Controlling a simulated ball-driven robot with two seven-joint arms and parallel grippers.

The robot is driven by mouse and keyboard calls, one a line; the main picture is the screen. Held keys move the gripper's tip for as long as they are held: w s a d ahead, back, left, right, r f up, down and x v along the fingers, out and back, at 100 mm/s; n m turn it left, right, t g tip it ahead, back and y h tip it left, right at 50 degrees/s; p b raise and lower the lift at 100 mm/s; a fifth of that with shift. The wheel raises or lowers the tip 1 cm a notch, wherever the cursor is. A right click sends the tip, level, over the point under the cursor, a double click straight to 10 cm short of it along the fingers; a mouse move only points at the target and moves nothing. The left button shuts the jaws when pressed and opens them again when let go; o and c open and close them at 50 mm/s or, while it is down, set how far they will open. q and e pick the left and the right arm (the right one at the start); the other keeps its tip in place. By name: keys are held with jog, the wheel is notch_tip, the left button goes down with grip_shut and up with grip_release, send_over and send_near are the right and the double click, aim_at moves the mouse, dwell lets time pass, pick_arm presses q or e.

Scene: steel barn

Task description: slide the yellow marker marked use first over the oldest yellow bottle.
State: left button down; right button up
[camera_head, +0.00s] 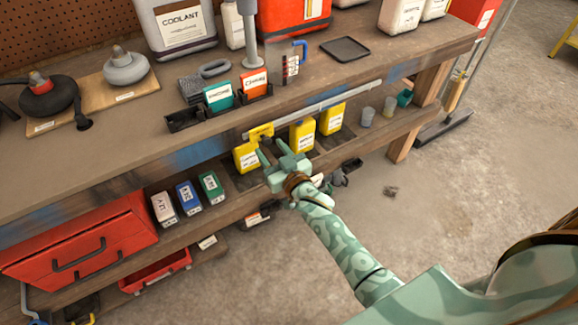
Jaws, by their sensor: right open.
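Three yellow bottles stand in a row on the shelf under the bench top: a left one (246,159), a middle one (302,137) and a right one (331,119). Their labels are too small to read. A yellow marker (262,131) sits on the pale rail (318,107) along the bench's front edge, above the left bottle. My right gripper (270,151) is open, with its fingertips just below the marker and close to the right side of the left bottle. I cannot tell whether it touches either. My left gripper is not in view.
White, blue and green boxes (188,197) stand left of the yellow bottles on the same shelf. Small cups (367,116) stand to the right. A red toolbox (82,250) is at lower left. The bench top (130,150) overhangs the shelf. Open floor lies to the right.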

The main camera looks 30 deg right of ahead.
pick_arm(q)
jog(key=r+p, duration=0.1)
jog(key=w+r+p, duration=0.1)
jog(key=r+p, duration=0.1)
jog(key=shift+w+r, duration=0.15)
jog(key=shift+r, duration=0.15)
pick_arm(e)
jog(key=s+d, duration=0.1)
jog(key=s, duration=1.3)
jog(key=shift+s, duration=0.3)
